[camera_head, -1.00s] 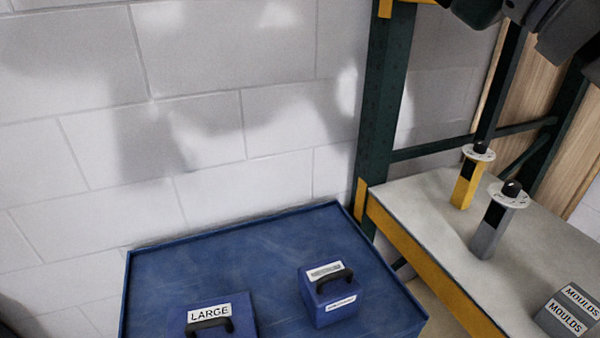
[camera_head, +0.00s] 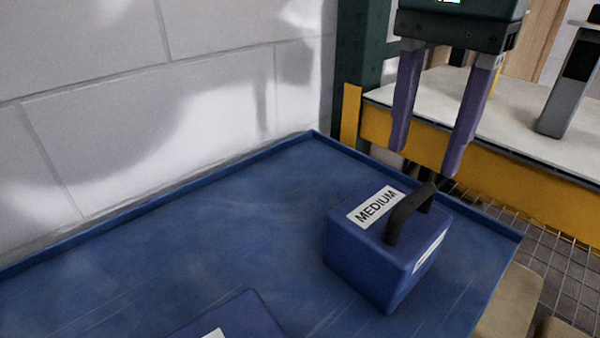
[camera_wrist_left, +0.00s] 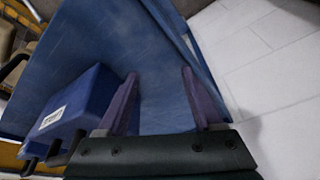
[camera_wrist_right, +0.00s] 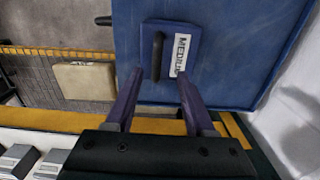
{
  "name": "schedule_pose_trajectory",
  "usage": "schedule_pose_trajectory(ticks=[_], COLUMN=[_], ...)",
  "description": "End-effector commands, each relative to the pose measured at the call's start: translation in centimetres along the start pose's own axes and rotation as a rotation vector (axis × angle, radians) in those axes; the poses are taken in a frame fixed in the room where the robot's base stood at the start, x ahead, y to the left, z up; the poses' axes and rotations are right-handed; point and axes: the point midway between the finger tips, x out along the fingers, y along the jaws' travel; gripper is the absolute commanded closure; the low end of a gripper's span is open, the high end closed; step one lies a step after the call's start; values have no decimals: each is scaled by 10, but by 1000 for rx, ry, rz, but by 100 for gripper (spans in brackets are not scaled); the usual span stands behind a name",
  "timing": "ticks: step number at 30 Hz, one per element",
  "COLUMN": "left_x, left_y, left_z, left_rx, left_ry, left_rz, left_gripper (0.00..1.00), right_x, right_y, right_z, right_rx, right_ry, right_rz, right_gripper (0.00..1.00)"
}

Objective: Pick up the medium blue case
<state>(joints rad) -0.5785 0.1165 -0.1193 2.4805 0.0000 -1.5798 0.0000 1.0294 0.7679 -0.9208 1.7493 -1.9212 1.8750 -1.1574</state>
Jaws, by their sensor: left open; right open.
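The medium blue case (camera_head: 375,255) is a box with a black top handle (camera_head: 408,212) and a white MEDIUM label. It stands upright on the blue tray (camera_head: 150,260), near its right edge. My right gripper (camera_head: 426,162) is open and empty, pointing down above and behind the case, apart from the handle. The right wrist view shows the case (camera_wrist_right: 182,62) just beyond the open fingers. My left gripper (camera_wrist_left: 160,74) is open and empty over the tray, outside the head view. A blue case (camera_wrist_left: 78,105) lies left of its fingers; its label is unreadable.
Another blue case (camera_head: 240,315) is cut off at the bottom of the head view. A pale table with a yellow edge (camera_head: 500,180) and a grey post (camera_head: 562,95) stands behind my right gripper. A block wall (camera_head: 120,130) borders the tray's back. The tray's middle is clear.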

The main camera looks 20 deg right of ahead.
Motion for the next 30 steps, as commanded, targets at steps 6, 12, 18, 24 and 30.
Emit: schedule_pose_trajectory(ticks=[6, 12, 18, 24, 30], left_x=[-1, -4, -2, -2, -2], left_y=[1, 1, 1, -1, -2], left_z=[1, 0, 0, 1, 1], left_rx=[-2, -1, 1, 6, 8], left_ry=[-3, -3, -3, -4, -4], left_rz=[4, 4, 2, -3, -5], left_gripper=[32, 32, 32, 32, 32], right_x=[25, 52, 75, 76, 76], right_y=[1, 4, 4, 3, 3], right_z=[1, -2, -2, -2, -2], right_rx=[0, 1, 0, -1, -1], right_ry=[-5, -7, -6, -6, -6], right_rz=[2, 4, 0, -2, -2], right_gripper=[46, 46, 46, 46, 64])
